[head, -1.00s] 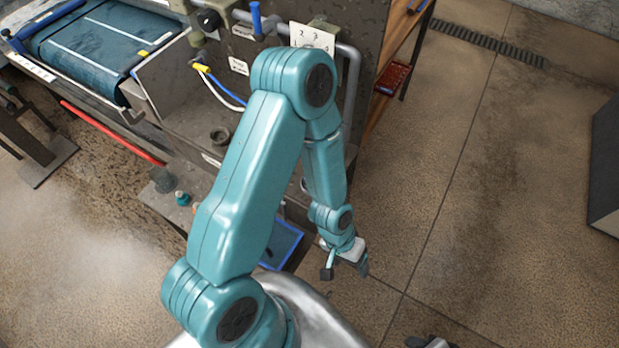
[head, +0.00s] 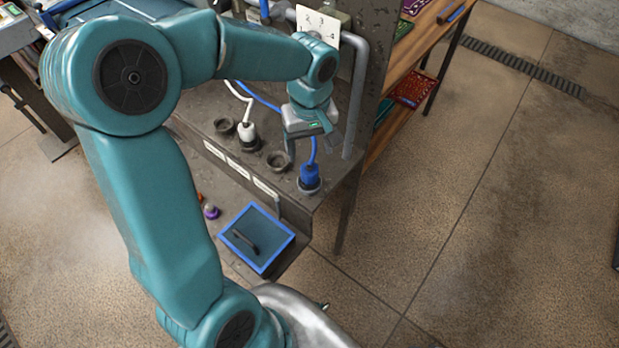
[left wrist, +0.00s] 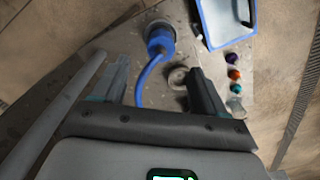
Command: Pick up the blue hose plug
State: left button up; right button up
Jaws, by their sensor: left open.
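The blue hose plug (head: 309,176) sits upright in a dark round socket at the right front corner of the machine's ledge, its blue hose rising from it. My left gripper (head: 309,148) is open and empty just above the plug, with its fingers pointing down and the hose near them. In the left wrist view, the plug (left wrist: 159,40) lies beyond the open fingers (left wrist: 158,72), and the hose curves back between them. The fingers do not appear to touch the plug. My right gripper is not in view.
A white plug (head: 248,134) stands in another socket to the left, between two empty sockets (head: 224,126) (head: 278,161). A blue-rimmed tray (head: 282,252) with a dark tool sits below. A wooden shelf (head: 412,60) stands behind at right. The floor at right is clear.

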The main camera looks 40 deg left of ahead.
aim_at(309, 162)
pick_arm(q)
notch_tip(309, 162, down, 3)
jog(key=shift+w+d+f, duration=0.1)
jog(key=shift+d+f, duration=0.05)
jog(key=shift+f, duration=0.05)
jog(key=f, duration=0.4)
jog(key=shift+s+f, duration=0.25)
jog(key=shift+w+f, duration=0.15)
jog(key=shift+f, duration=0.3)
jog(key=shift+r, duration=0.1)
jog(key=shift+c, duration=0.4)
jog(key=c, duration=1.2)
